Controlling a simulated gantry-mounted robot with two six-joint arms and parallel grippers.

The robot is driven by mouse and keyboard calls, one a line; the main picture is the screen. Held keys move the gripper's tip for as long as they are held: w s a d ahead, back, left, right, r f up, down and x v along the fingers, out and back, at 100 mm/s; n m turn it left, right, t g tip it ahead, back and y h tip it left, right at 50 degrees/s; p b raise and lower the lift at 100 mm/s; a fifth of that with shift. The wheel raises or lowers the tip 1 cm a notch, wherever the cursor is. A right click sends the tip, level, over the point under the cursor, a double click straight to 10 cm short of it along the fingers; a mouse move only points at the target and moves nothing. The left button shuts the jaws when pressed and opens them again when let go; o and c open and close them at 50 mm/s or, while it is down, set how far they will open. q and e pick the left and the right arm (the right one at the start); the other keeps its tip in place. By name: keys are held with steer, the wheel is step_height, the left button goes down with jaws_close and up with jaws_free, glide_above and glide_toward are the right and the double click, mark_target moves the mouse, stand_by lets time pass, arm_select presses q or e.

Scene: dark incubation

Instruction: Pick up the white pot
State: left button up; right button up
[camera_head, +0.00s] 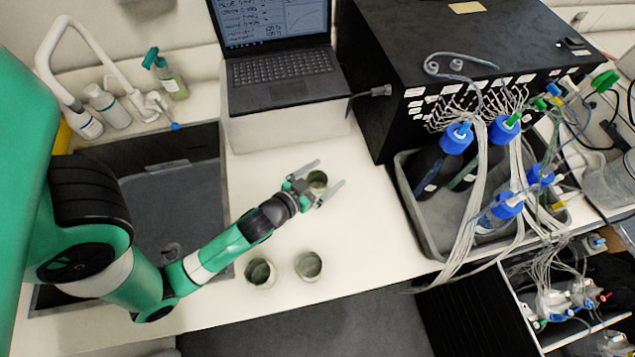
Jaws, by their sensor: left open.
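Three small pale pots with dark greenish insides are on the white counter. One pot (317,180) is at the left gripper, between its spread fingers. The other two pots stand nearer the front edge, one on the left (260,273) and one on the right (308,266). My left gripper (326,180) is open, with one finger on each side of the far pot. I cannot tell whether the fingers touch it. The gripper's body hides part of that pot's left side. My right gripper is not in view.
A dark sink (165,200) lies left of the counter. A laptop (280,70) stands on a white block behind. A black box (460,50) and a grey tray (432,228) with blue-capped bottles and hanging tubes are on the right. Counter right of the near pots is clear.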

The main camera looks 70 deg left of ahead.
arm_select(q)
steer(key=shift+w, duration=0.1)
steer(key=c, duration=1.3)
